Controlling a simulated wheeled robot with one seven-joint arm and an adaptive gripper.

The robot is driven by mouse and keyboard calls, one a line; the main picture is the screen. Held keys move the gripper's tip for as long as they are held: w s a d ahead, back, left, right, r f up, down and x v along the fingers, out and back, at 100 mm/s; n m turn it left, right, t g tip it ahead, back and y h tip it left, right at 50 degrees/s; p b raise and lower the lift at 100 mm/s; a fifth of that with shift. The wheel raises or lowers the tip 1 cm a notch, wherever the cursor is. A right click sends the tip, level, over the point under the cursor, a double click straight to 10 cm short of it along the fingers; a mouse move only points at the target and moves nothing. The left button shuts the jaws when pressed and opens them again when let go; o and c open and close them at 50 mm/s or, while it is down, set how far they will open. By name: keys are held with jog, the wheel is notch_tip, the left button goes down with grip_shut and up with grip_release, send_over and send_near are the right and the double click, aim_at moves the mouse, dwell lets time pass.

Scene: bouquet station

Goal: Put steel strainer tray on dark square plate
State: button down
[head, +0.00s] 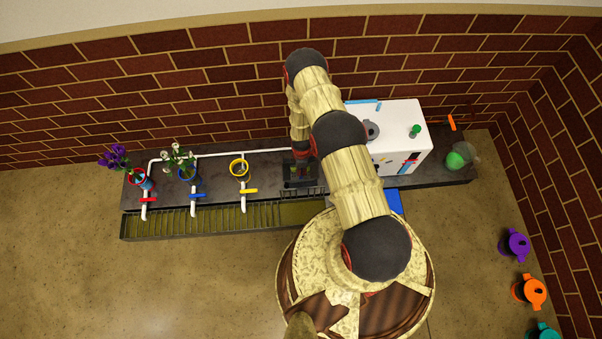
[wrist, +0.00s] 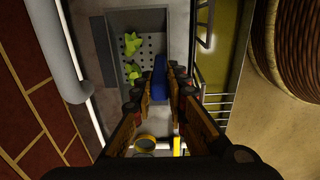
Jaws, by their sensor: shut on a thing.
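The steel strainer tray (wrist: 149,22) is a grey perforated tray with a blue handle (wrist: 160,75); it shows in the wrist view. Yellow-green pieces lie in it. My gripper (wrist: 161,92) is shut on the blue handle, and its fingers hide part of it. A dark flat patch (wrist: 102,50), likely the dark square plate, shows along the tray's wall side. The tray overlaps it; I cannot tell whether they touch. In the head view a dark square area (head: 290,181) lies below my wrist, with tray and gripper mostly hidden by my arm.
A white machine (head: 403,115) stands right of my arm. Red, blue and yellow ring holders (head: 239,168) with white pipes stand to the left, two with flowers. A grated trough (head: 220,218) runs along the counter front. A green round thing (head: 455,160) is at the right end.

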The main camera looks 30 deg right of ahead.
notch_tip(320, 180, down, 4)
jog(key=shift+w+f+b, duration=0.15)
jog(key=shift+b, duration=0.7)
jog(key=shift+w+d+f+b, duration=0.2)
jog(key=shift+w+b, duration=0.1)
jog(key=shift+r, duration=0.1)
jog(key=c, duration=1.8)
grip_release()
jog(key=shift+o, duration=0.2)
